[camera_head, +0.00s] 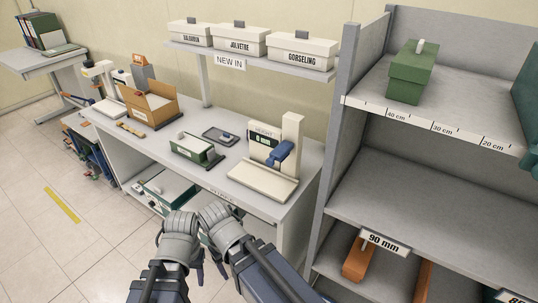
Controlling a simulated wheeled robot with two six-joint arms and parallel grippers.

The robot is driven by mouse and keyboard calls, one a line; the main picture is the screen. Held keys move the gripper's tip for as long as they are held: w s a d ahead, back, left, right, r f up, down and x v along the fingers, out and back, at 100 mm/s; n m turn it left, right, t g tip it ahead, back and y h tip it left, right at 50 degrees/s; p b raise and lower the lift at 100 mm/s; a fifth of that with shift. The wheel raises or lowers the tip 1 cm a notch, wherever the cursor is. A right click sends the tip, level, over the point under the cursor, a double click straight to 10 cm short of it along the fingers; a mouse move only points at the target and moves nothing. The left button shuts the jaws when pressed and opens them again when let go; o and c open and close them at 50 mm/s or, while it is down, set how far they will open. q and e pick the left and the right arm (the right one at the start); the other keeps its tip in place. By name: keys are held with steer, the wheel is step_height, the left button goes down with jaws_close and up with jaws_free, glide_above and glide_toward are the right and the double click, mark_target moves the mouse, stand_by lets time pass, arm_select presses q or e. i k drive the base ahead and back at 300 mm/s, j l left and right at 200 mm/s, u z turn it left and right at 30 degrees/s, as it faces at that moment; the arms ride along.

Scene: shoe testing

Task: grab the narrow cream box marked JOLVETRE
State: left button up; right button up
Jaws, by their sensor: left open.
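The cream box marked JOLVETRE (239,46) stands on the raised shelf above the workbench, in the middle of a row of three lidded cream boxes. It has a dark grip on its lid. The box to its left (190,37) has smaller lettering; the one to its right is marked GORSELING (301,58). My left gripper (184,262) is open at the bottom of the view, low in front of the bench and well away from the box. My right gripper (221,262) is close beside it, its fingers partly hidden, so its opening is unclear.
The shelf (230,62) bears a NEW IN sign. The bench below holds an open cardboard box (152,105), a green tray (193,150) and a measuring device (265,165). A grey rack (345,110) with a green box (411,74) stands at right.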

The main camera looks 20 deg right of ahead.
mark_target(238, 38)
steer(key=i+j, duration=0.9)
steer(key=i, duration=0.2)
steer(key=i+j+z, duration=0.1)
steer(key=z, duration=0.2)
steer(key=i+j+z, duration=0.1)
steer(key=z, duration=0.15)
